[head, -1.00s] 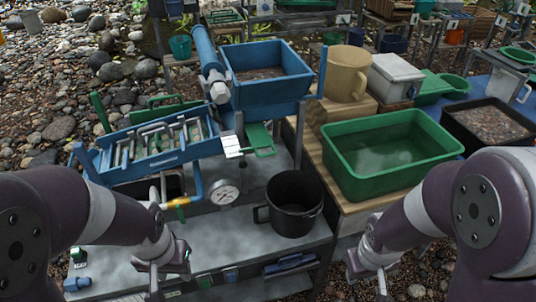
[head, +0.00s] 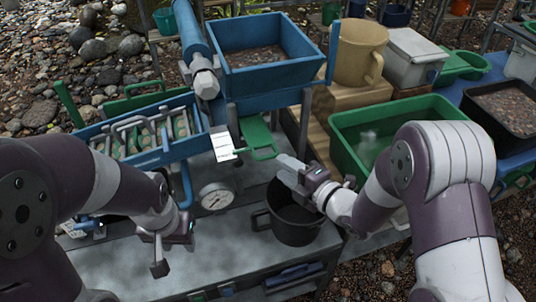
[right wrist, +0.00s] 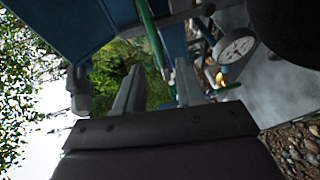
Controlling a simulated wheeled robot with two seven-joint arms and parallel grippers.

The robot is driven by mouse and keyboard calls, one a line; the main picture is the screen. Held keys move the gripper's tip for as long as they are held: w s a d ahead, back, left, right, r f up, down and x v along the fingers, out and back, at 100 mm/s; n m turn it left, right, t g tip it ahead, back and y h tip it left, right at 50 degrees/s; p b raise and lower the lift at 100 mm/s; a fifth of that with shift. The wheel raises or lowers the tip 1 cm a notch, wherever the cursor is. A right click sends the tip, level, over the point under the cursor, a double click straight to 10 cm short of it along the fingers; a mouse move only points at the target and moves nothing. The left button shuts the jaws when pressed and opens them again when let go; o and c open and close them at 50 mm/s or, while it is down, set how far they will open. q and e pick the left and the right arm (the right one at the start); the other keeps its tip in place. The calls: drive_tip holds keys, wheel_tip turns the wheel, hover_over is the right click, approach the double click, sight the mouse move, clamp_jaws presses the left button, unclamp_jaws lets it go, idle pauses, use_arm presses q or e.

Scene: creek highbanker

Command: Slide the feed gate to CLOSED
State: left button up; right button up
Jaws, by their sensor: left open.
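The green feed gate (head: 257,134) sticks out below the blue hopper (head: 262,72), its green loop handle (head: 262,153) toward me. A white label card (head: 223,146) is left of the handle. My right gripper (head: 284,170) is just right of and near the handle, above the black pot. In the right wrist view, its fingers (right wrist: 158,66) are apart, with a green bar (right wrist: 153,35) running between and beyond them; I cannot tell if they touch it. My left gripper (head: 160,255) is open and empty above the grey bench, away from the gate.
A black pot (head: 292,228) stands below my right gripper. A gauge (head: 216,196) is left of it. The blue sluice tray (head: 150,140) is at left. A green tub (head: 350,118) and tan mug (head: 357,52) stand at right. The front bench is mostly clear.

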sight(268, 157)
drive_tip(key=x, duration=0.6)
drive_tip(key=shift+r, duration=0.1)
drive_tip(key=shift+w+a, duration=0.3)
drive_tip(key=shift+w, duration=0.15)
clamp_jaws()
